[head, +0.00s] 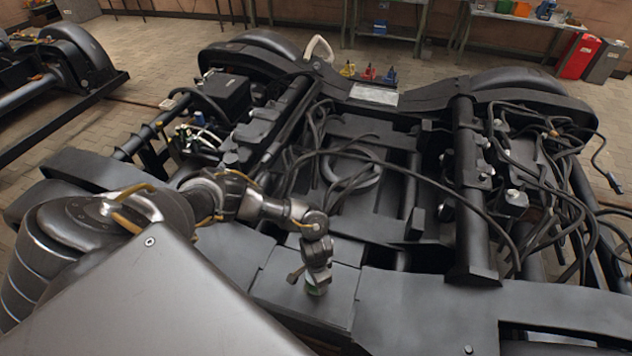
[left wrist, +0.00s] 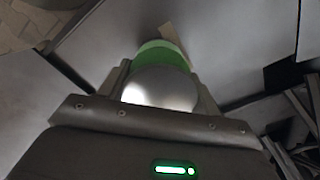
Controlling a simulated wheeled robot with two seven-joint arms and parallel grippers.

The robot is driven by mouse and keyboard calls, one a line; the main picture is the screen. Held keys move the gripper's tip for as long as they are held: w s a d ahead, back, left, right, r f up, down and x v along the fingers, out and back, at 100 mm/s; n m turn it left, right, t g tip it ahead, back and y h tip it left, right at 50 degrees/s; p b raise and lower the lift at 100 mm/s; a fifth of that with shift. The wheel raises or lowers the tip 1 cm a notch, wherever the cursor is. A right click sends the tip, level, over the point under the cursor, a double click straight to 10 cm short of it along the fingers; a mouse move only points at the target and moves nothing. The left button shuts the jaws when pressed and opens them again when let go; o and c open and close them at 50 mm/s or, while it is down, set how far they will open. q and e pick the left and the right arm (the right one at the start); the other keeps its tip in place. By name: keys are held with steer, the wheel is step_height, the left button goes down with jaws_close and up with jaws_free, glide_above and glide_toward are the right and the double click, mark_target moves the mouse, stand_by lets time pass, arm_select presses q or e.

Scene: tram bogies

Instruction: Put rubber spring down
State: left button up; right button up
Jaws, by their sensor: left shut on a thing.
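My left gripper (head: 316,278) comes in from the left in the head view and points down at a flat dark plate (head: 340,300) on the near beam of the bogie. In the left wrist view the rubber spring (left wrist: 162,55) has a green band and a shiny metal end, held between the two fingers (left wrist: 160,90). I cannot tell whether its bottom touches the plate. My right gripper is not in view.
The dark bogie frame (head: 560,310) fills most of the view, with loose cables (head: 400,170) over its middle and right. Yellow, red and blue items (head: 368,72) stand at its far side. Part of another bogie (head: 60,60) is at far left. Workbenches line the wall.

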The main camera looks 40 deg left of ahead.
arm_select(q)
steer(key=shift+f, duration=0.3)
steer(key=shift+f, duration=0.1)
steer(key=o, duration=1.3)
steer(key=shift+c, duration=0.2)
